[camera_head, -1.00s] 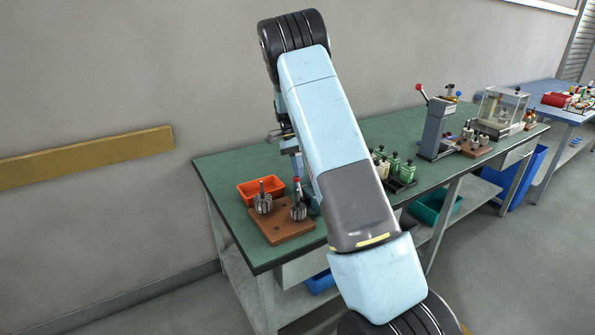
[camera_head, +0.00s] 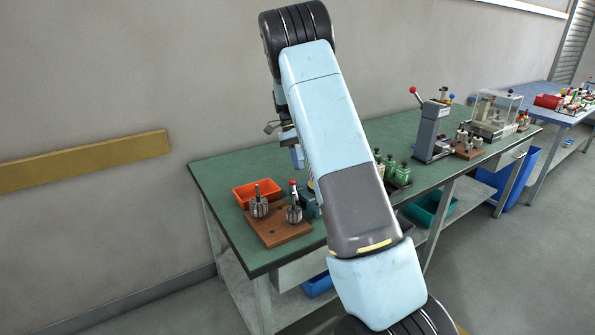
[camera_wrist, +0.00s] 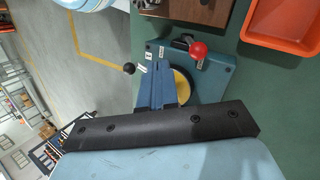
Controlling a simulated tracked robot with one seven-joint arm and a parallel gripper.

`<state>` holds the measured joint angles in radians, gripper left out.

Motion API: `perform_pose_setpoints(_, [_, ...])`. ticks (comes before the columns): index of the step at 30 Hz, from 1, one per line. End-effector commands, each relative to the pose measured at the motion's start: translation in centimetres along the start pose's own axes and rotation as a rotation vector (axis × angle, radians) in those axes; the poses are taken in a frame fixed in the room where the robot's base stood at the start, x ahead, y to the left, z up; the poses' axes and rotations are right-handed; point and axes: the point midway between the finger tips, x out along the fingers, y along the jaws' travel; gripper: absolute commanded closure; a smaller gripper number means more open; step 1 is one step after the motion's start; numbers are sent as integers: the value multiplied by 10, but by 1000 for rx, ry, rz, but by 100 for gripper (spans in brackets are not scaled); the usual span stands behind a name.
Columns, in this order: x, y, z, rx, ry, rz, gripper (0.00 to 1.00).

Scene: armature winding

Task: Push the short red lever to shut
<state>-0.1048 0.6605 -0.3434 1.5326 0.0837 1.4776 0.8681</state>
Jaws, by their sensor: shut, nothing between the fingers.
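The short lever with a red ball knob (camera_wrist: 198,50) stands on a teal-blue machine base (camera_wrist: 217,78) in the wrist view; its knob (camera_head: 292,182) also shows in the head view. A second lever with a black knob (camera_wrist: 129,68) sticks out on the other side, and a yellow disc (camera_wrist: 185,86) lies between. My gripper (camera_wrist: 160,66) is shut and empty, its blue-grey fingers over the machine between the two levers, apart from the red knob in the picture. In the head view my gripper (camera_head: 297,158) hangs above the machine, which my arm mostly hides.
A wooden board (camera_head: 268,236) with two armatures stands in front of the machine on the green bench (camera_head: 221,218). An orange tray (camera_head: 242,204) lies beside it. Green bottles (camera_head: 390,166) and a grey press (camera_head: 427,133) stand further right.

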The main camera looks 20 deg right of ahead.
Motion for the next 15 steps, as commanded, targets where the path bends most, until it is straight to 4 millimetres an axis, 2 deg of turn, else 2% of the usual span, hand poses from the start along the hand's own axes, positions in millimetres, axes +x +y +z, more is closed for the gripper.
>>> perform_pose_setpoints(9, [-53,-5,-2,1,1,-1,100])
perform_pose_setpoints(15, [-73,-7,-2,2,-1,1,100])
